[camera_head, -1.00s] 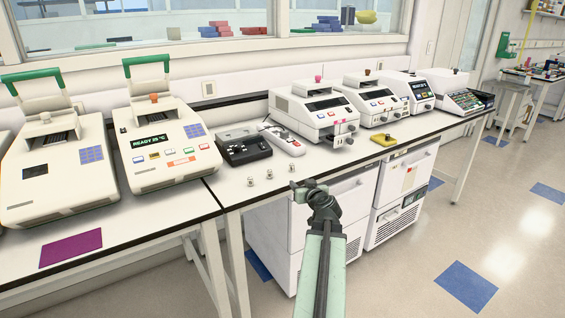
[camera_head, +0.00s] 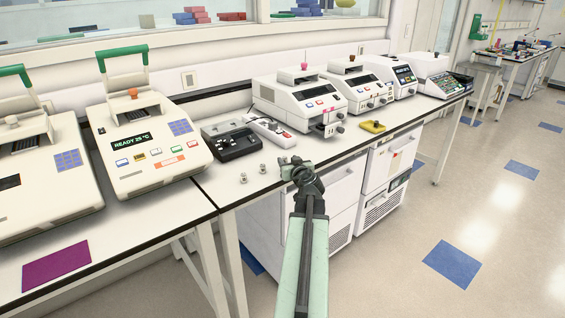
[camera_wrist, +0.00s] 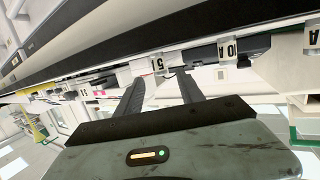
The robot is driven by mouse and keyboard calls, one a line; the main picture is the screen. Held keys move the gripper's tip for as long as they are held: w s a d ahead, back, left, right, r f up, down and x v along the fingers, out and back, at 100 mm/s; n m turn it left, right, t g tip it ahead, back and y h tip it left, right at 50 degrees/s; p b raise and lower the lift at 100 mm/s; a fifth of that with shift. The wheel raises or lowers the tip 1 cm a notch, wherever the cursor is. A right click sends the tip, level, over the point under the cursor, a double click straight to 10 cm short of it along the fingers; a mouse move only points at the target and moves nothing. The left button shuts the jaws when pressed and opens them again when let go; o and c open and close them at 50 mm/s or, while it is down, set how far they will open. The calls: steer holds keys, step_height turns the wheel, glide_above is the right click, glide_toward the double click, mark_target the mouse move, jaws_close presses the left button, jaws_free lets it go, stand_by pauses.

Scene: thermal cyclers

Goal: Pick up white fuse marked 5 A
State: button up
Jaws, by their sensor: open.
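A white fuse marked 5 (camera_wrist: 157,64) shows in the wrist view, just beyond and between the fingertips of my gripper (camera_wrist: 158,77). The rest of its marking is hard to read. My gripper is open, with nothing held. To its right stand a white fuse marked 10 A (camera_wrist: 228,49) and another with only an A readable (camera_wrist: 312,37). In the head view, my gripper (camera_head: 288,163) is at the bench's front edge. Two small fuses stand to its left, a nearer one (camera_head: 243,178) and a farther one (camera_head: 263,168); their markings are too small to read. The gripper largely hides the third.
A black control box (camera_head: 232,143) and a white handheld device (camera_head: 268,131) lie behind the fuses. Thermal cyclers (camera_head: 150,148) line the bench. A yellow item (camera_head: 373,126) lies to the right near the edge. White cabinets (camera_head: 335,207) stand below the bench.

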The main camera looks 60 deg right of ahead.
mark_target(286, 158)
steer(key=b+x, duration=0.1)
steer(key=x, duration=0.4)
steer(key=shift+f, duration=0.2)
steer(key=shift+r, duration=0.1)
jaws_close()
